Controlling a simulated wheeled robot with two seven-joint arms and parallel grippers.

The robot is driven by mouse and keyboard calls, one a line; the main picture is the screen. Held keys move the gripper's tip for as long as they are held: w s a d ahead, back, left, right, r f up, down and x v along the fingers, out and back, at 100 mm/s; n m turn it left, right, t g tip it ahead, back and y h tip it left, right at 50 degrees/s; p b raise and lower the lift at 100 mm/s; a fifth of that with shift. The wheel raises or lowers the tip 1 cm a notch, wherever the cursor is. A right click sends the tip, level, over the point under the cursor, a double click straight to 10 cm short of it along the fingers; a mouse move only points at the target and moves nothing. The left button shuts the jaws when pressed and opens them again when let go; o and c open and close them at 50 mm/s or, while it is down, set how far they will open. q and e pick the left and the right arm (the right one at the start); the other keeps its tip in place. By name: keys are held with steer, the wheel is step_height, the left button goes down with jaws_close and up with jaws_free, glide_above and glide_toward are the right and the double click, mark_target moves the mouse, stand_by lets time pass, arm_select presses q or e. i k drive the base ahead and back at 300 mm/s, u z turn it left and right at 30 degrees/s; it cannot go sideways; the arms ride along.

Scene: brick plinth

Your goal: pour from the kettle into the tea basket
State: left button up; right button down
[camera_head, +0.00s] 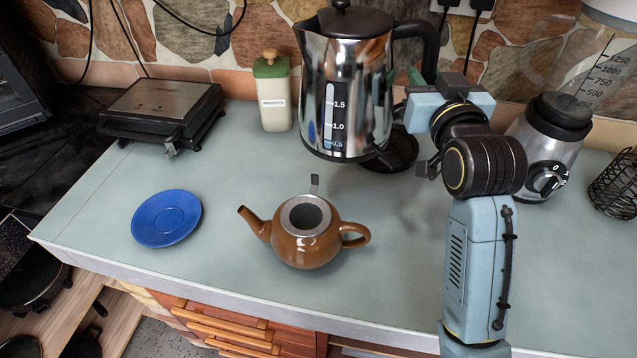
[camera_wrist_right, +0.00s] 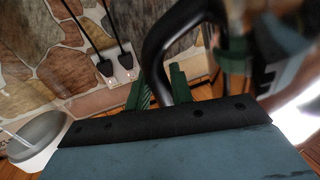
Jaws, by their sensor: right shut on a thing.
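The shiny metal kettle (camera_head: 343,90) is upright or nearly so, with its spout to the left and its black handle (camera_head: 432,45) to the right. My right gripper (camera_head: 418,76) is shut on the handle and seems to hold the kettle above the counter. In the right wrist view the handle (camera_wrist_right: 157,60) passes between the green fingers (camera_wrist_right: 160,90). The metal tea basket (camera_head: 306,214) sits in the mouth of the brown teapot (camera_head: 305,246), in front of the kettle and below it. My left gripper is not in view.
The dark kettle base (camera_head: 402,152) is behind the kettle. A blue saucer (camera_head: 166,217) lies left of the teapot. A contact grill (camera_head: 163,105) and a green-lidded canister (camera_head: 273,95) stand at the back. A blender (camera_head: 550,140) and a wire holder (camera_head: 617,183) are on the right.

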mark_target(304, 216)
steer(key=u, duration=0.55)
steer(key=k, duration=0.75)
steer(key=u, duration=0.05)
